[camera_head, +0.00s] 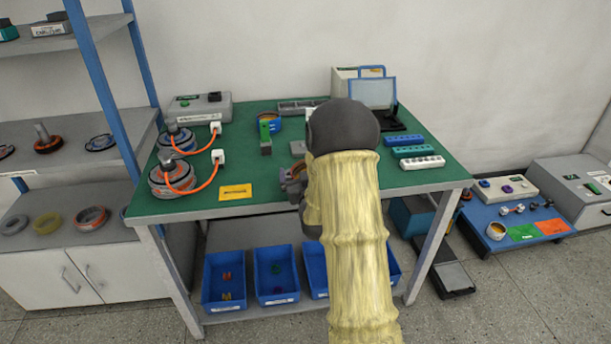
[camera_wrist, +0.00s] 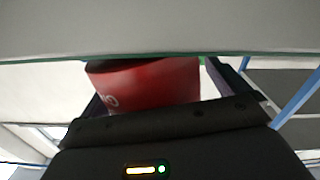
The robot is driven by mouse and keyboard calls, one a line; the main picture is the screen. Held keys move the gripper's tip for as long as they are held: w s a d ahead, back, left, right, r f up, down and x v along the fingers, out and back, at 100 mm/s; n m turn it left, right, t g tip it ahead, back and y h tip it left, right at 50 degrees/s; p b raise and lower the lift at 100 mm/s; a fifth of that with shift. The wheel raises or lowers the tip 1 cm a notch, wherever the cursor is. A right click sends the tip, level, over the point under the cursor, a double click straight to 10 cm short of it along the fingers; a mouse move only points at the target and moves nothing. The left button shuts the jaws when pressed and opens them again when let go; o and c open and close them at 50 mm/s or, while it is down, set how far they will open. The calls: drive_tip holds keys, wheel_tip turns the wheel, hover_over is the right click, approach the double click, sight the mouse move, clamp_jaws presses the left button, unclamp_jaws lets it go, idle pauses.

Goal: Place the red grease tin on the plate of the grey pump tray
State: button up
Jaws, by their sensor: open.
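The red grease tin (camera_wrist: 150,85), with pale lettering on its side, shows in the wrist view. It stands between the two dark fingers of my gripper (camera_wrist: 156,80), which are open, with a gap visible at the right finger. A pale grey surface with a green edge hides the tin's far end. In the head view my arm covers most of the gripper, which is at the table's front edge, and I cannot make out the tin there. I cannot tell for sure which item is the grey pump tray; a grey compartment tray (camera_head: 298,106) lies at the table's back.
The green-topped table (camera_head: 225,208) carries motors with orange cables (camera_head: 207,180), a yellow card (camera_head: 236,192) and connector strips (camera_head: 422,162). Blue bins (camera_head: 232,296) sit on its lower shelf. A low blue platform (camera_head: 480,238) stands at right.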

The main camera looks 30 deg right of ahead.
drive_tip(key=shift+s+d+r, duration=0.1)
drive_tip(key=shift+s+r, duration=0.05)
drive_tip(key=shift+s, duration=0.4)
drive_tip(key=shift+s+d, duration=0.1)
drive_tip(key=shift+d, duration=0.15)
drive_tip(key=shift+a, duration=0.2)
drive_tip(key=c, duration=1.1)
wheel_tip(320, 180, up, 10)
drive_tip(key=p, duration=0.1)
drive_tip(key=shift+p, duration=0.3)
